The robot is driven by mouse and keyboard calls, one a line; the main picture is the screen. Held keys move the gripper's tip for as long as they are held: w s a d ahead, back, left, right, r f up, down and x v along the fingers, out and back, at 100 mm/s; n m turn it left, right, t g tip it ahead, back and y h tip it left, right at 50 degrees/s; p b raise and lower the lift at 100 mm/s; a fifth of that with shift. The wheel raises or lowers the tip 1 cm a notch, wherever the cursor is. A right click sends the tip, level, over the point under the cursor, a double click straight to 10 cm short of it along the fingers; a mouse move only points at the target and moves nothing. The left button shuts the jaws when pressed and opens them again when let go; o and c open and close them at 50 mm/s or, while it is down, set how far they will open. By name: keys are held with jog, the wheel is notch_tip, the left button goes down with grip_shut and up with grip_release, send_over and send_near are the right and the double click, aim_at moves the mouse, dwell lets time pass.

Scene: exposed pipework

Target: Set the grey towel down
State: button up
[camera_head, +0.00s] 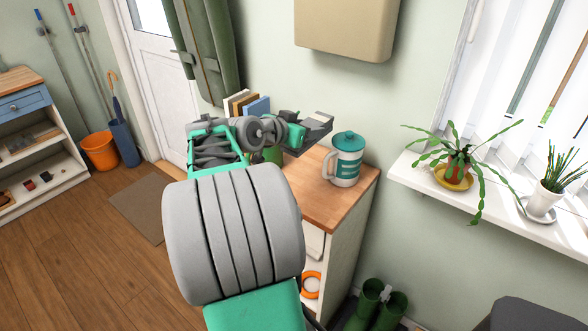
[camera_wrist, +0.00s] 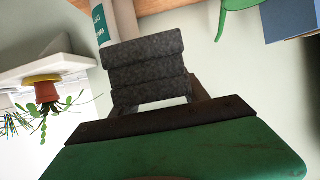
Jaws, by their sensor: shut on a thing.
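The grey towel (camera_wrist: 147,68) is folded in thick dark-grey layers in the wrist view. It is held at the end of my gripper (camera_head: 318,130), which is shut on it. In the head view the towel and the jaws are small, and where one ends and the other begins is hard to tell. My gripper is above the back part of the wooden cabinet top (camera_head: 315,205), left of the jug. The towel appears clear of the surface. The wrist view is turned over, with the wooden top at its upper edge.
A white and teal jug (camera_head: 345,160) stands on the cabinet top; it also shows behind the towel in the wrist view (camera_wrist: 101,25). Books (camera_head: 245,104) stand at the back left. A potted plant (camera_head: 457,170) sits on the windowsill. Bare wood shows in front of the jug.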

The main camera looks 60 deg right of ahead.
aim_at(305, 186)
notch_tip(305, 186, down, 16)
jog(key=shift+w+f, duration=0.1)
jog(key=shift+f, duration=0.05)
grip_shut()
jog(key=o, duration=1.1)
grip_release()
jog(key=shift+f, duration=0.1)
jog(key=o, duration=0.3)
